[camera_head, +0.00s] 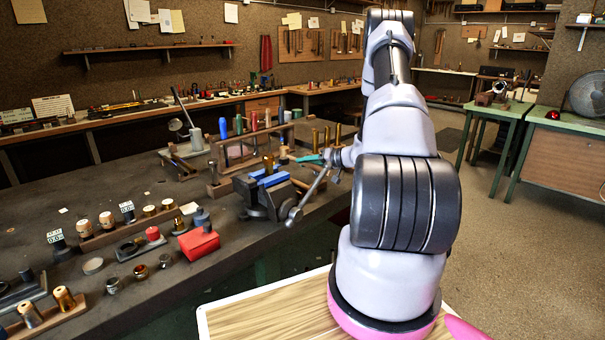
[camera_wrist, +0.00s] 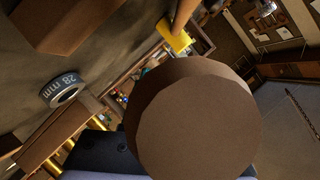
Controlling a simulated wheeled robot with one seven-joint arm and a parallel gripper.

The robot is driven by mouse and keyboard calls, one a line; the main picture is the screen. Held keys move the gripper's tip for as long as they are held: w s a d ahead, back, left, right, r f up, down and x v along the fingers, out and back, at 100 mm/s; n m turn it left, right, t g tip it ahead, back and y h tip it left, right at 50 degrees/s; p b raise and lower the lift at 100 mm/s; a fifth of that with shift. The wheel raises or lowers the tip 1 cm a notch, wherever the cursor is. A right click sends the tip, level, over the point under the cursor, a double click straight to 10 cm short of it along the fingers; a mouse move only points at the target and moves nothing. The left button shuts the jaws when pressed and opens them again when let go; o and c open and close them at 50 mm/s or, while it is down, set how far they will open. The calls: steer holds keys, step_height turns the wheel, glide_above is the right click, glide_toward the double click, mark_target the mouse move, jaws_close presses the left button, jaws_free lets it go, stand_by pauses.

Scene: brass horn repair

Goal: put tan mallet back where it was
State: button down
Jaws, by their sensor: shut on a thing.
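The tan mallet shows in the wrist view as a large, plain brown round head (camera_wrist: 195,120), very close to the camera and filling the lower middle. My gripper (camera_head: 336,162) is partly in sight in the head view, above the right end of the dark bench, beside my arm. It is shut on the mallet. Its fingertips are hard to make out, and the mallet's handle and grip point are hidden in the wrist view. I cannot clearly pick out the mallet in the head view.
A dark vise with blue jaws (camera_head: 262,186) stands at the bench edge, close to my gripper. A red block (camera_head: 199,243) and several small parts lie to the left. A disc marked 28 mm (camera_wrist: 62,90) and a yellow piece (camera_wrist: 173,37) show in the wrist view.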

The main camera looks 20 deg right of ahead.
steer(key=shift+f, duration=2)
steer(key=c, duration=0.7)
jaws_free()
